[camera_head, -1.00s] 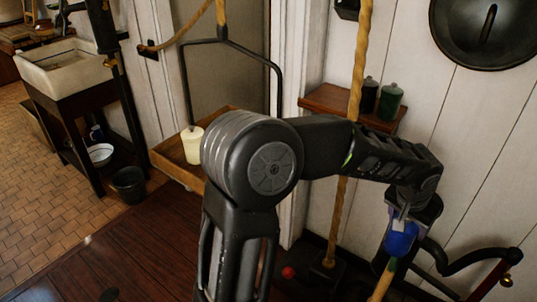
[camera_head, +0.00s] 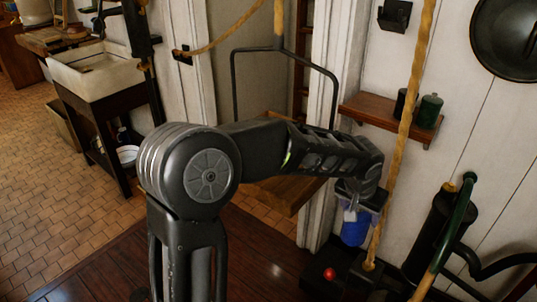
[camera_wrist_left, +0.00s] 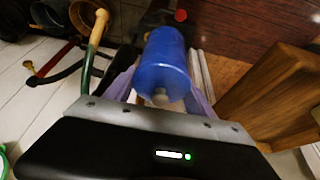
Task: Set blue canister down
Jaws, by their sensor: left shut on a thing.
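The blue canister (camera_head: 355,228) is held by my left gripper (camera_head: 352,203) in the head view, below the wooden wall shelf and just left of the rope. In the left wrist view the blue canister (camera_wrist_left: 166,62) sits between the two fingers of my left gripper (camera_wrist_left: 160,92), with a small pale knob on its near end. The gripper is shut on it. The canister appears off the floor, but its underside is hard to judge. My right gripper is not in view.
A small wooden shelf (camera_head: 372,111) on the wall bears a black canister (camera_head: 399,103) and a green canister (camera_head: 429,110). A rope (camera_head: 407,130) hangs in front of it. A hanging wooden tray (camera_head: 293,200) is partly behind my arm. A red ball-like knob (camera_head: 329,273) is low by the wall.

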